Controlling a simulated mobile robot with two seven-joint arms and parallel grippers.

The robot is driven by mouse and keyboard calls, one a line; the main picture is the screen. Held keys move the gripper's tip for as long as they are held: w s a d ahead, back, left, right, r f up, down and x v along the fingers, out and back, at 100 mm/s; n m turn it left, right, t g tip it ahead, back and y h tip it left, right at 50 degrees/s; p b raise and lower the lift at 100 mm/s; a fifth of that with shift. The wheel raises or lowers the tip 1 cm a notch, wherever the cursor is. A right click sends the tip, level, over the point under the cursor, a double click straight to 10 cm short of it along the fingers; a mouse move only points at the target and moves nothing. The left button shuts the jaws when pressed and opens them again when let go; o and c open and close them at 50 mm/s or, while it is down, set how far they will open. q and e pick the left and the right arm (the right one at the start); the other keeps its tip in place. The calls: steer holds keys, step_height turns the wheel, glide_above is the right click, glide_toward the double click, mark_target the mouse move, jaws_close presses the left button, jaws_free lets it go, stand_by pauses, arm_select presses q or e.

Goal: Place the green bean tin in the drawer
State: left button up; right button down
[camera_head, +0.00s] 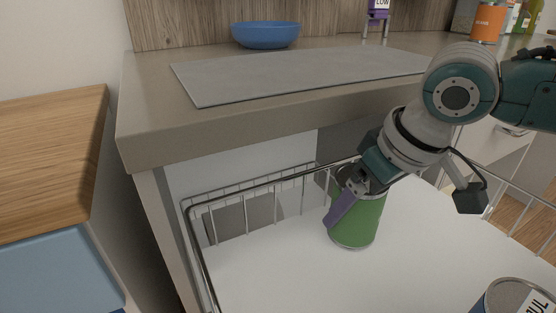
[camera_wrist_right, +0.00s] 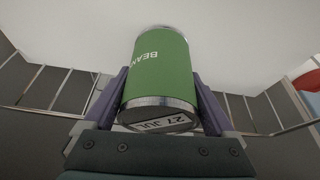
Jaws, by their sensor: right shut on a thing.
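The green bean tin (camera_head: 362,222) is inside the pulled-out drawer (camera_head: 290,275), upright or slightly tilted, towards its back. My right gripper (camera_head: 347,200) is shut on the tin, with its purple fingers on either side. In the right wrist view the green tin (camera_wrist_right: 160,72) sits between the two fingers (camera_wrist_right: 158,100), with "BEAN" on its side and a date label on its end. The tin's base is at or very near the white drawer floor; I cannot tell whether it touches. My left gripper is not in view.
Another tin (camera_head: 497,298) stands at the drawer's front right. Wire rails (camera_head: 275,208) edge the drawer. The counter (camera_head: 150,118) overhangs its back, with a grey mat (camera_head: 300,75), a blue bowl (camera_head: 266,35) and an orange tin (camera_head: 487,22) on top. The drawer's middle floor is clear.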

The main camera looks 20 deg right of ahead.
steer(key=shift+w, duration=0.15)
jaws_free()
steer(key=shift+f, duration=0.1)
steer(key=p+v, duration=0.5)
steer(key=v, duration=0.7)
steer(key=shift+r, duration=0.2)
